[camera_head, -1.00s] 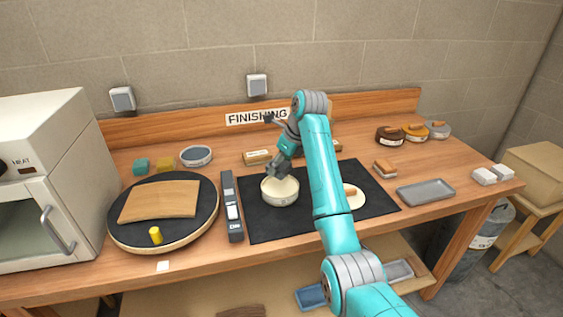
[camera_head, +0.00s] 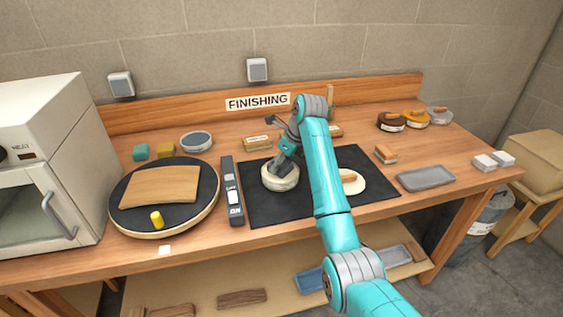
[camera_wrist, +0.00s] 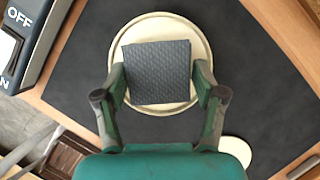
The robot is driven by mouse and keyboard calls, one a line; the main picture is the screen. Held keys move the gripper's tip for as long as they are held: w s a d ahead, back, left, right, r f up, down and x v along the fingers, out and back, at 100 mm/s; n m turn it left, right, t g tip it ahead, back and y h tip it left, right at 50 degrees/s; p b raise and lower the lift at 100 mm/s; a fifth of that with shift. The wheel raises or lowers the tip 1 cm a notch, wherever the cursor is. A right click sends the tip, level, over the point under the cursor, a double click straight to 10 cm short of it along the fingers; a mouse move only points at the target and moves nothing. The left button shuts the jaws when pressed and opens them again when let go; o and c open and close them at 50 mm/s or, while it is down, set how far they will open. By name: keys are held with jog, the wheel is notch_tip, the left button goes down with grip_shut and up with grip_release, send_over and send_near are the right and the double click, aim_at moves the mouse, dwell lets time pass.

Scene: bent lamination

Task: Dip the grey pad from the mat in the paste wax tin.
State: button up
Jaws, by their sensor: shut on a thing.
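The paste wax tin (camera_head: 280,184) is a round cream tin standing on the black mat (camera_head: 265,212); its pale rim (camera_wrist: 160,20) also shows in the wrist view. The dark grey square pad (camera_wrist: 160,72) is between the two fingers of my gripper (camera_wrist: 161,82), which is shut on it. The pad covers most of the tin's opening from above. In the head view my gripper (camera_head: 286,164) points down into the tin and hides the pad. I cannot tell whether the pad touches the wax.
A grey switch strip (camera_head: 234,200) lies left of the mat, beside a round black turntable (camera_head: 135,220) with a bent wood sheet (camera_head: 160,186) and a yellow peg (camera_head: 157,219). A cream disc (camera_head: 354,186) lies on the mat's right. A grey tray (camera_head: 425,179) is farther right.

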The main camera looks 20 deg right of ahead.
jog(key=shift+f, duration=0.6)
dwell(1.7)
jog(key=shift+r, duration=0.1)
jog(key=shift+r, duration=3.45)
